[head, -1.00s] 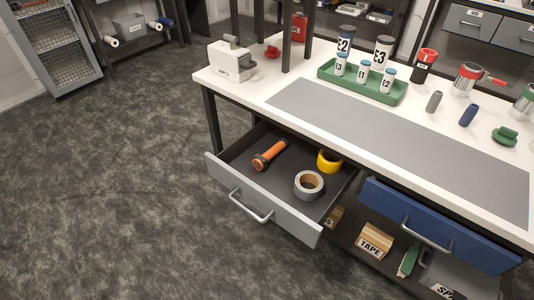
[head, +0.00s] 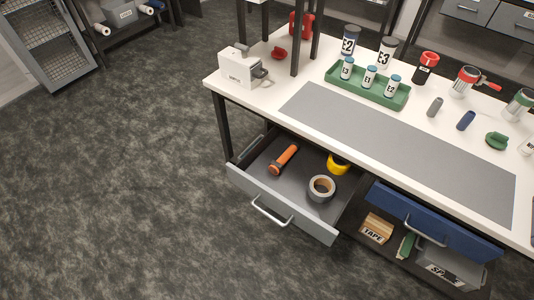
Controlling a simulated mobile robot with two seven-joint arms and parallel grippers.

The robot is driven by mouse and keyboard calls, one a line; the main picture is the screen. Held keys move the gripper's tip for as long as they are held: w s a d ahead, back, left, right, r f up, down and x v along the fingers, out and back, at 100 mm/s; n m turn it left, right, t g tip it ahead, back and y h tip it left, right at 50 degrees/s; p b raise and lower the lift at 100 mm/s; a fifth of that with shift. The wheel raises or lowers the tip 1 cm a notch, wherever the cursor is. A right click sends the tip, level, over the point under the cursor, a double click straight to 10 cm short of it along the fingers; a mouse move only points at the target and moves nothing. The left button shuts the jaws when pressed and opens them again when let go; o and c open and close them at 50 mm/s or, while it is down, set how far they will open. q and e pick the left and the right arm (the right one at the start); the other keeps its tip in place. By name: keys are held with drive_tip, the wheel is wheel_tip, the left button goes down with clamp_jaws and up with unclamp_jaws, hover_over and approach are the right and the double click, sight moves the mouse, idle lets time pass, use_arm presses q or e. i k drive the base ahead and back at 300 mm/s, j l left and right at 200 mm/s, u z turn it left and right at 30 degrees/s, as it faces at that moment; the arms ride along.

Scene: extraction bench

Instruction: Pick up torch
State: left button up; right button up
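Neither of my grippers shows in the head view.
The white bench top (head: 262,97) carries a grey mat (head: 395,150), a green tray (head: 368,92) with labelled bottles, and a white device (head: 240,68) at the left corner. A blue drawer (head: 430,222) is right of the open one. The floor (head: 120,190) in front is clear.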

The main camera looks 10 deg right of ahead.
sight(275, 168)
drive_tip(key=i+j+z, duration=0.2)
drive_tip(key=j, duration=0.15)
drive_tip(key=i+j+z, duration=0.1)
drive_tip(key=j+z, duration=0.35)
drive_tip(key=j, duration=0.3)
drive_tip(key=z, duration=1.25)
drive_tip(key=i+j, duration=0.05)
